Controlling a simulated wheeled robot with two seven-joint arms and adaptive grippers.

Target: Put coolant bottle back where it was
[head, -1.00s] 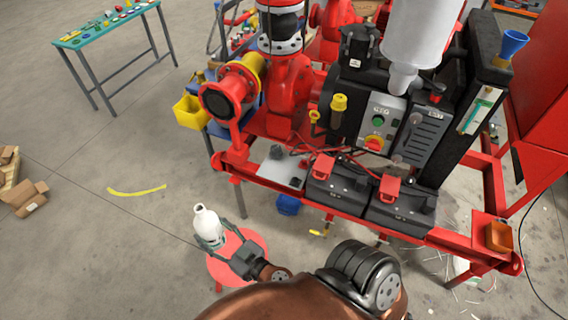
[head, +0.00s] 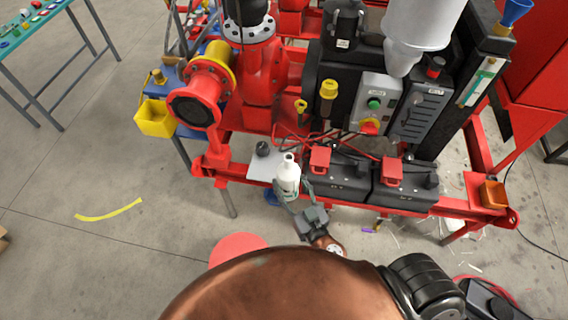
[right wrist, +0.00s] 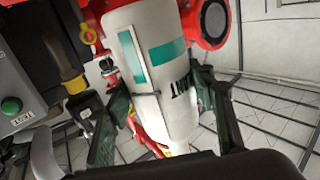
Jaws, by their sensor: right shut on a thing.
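The white coolant bottle (head: 288,177) is upright in the head view, with its neck up, in front of the skid's pale plate (head: 259,168). I cannot tell whether its base touches anything. In the right wrist view the bottle (right wrist: 158,75) fills the middle and shows a green label. My right gripper (head: 293,192) is shut on the bottle's body; its two fingers (right wrist: 160,115) lie on either side of it. My left gripper is not in view.
A round red stool top (head: 237,245) is below, partly hidden by my arm. Black batteries with red caps (head: 338,180) stand just right of the bottle. A small dark round part (head: 263,148) sits on the plate. A yellow bin (head: 155,118) hangs at left.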

